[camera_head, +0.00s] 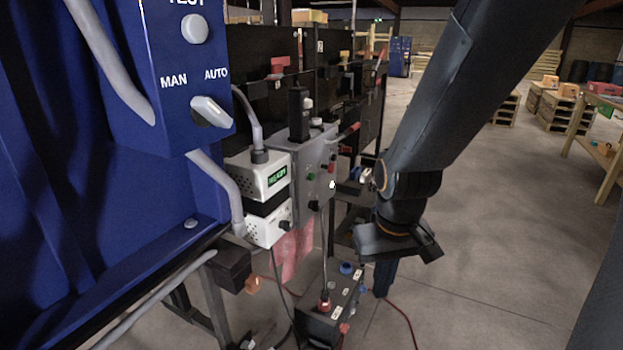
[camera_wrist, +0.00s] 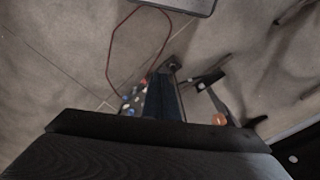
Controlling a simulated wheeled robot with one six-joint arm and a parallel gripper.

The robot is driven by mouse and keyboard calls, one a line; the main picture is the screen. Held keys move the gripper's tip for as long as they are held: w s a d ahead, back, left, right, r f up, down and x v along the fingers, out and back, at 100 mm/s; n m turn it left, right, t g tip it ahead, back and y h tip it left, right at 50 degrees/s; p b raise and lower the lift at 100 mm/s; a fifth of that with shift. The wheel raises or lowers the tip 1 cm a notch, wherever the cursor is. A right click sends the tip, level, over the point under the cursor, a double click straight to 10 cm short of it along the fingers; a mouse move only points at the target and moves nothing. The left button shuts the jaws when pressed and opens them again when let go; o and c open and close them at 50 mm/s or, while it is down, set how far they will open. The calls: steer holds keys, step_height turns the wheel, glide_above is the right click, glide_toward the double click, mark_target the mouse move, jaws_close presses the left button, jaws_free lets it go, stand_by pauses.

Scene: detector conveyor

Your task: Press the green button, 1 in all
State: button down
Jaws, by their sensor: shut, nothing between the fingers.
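A small green button (camera_head: 311,177) sits on the grey control box (camera_head: 318,155), near the picture's middle in the head view. A red button (camera_head: 331,168) is on the same box, to its right. My gripper (camera_head: 384,280) hangs to the right of the box and lower than the green button, pointing down, apart from it. Its fingers are shut with nothing between them. In the wrist view my gripper (camera_wrist: 163,100) points over the floor, and I cannot make out the green button there.
A blue cabinet with a MAN/AUTO knob (camera_head: 211,112) fills the left. A white unit with a green display (camera_head: 268,180) stands beside the grey box. A dark box with a red plug (camera_head: 325,305) and cables sits below. Open floor (camera_head: 480,240) lies right.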

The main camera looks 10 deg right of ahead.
mark_target(312, 177)
steer(key=w+d+n+t+y, duration=0.1)
steer(key=w+n+t, duration=0.2)
steer(key=w, duration=1)
steer(key=w+d+n+t, duration=0.1)
steer(key=w+n+t, duration=0.3)
steer(key=w+t, duration=0.4)
steer(key=w+d+f+n+t+y, duration=0.1)
steer(key=w+n+t, duration=0.2)
steer(key=w, duration=1.6)
steer(key=t, duration=0.3)
steer(key=shift+w+d+n+y, duration=0.15)
steer(key=shift+d+n+y, duration=0.15)
steer(key=shift+d+n, duration=0.1)
steer(key=shift+a, duration=0.1)
steer(key=w+a+b, duration=0.2)
steer(key=w+a, duration=0.3)
steer(key=a, duration=0.2)
steer(key=shift+w, duration=0.1)
steer(key=shift+w+a, duration=0.2)
steer(key=shift+a, duration=0.15)
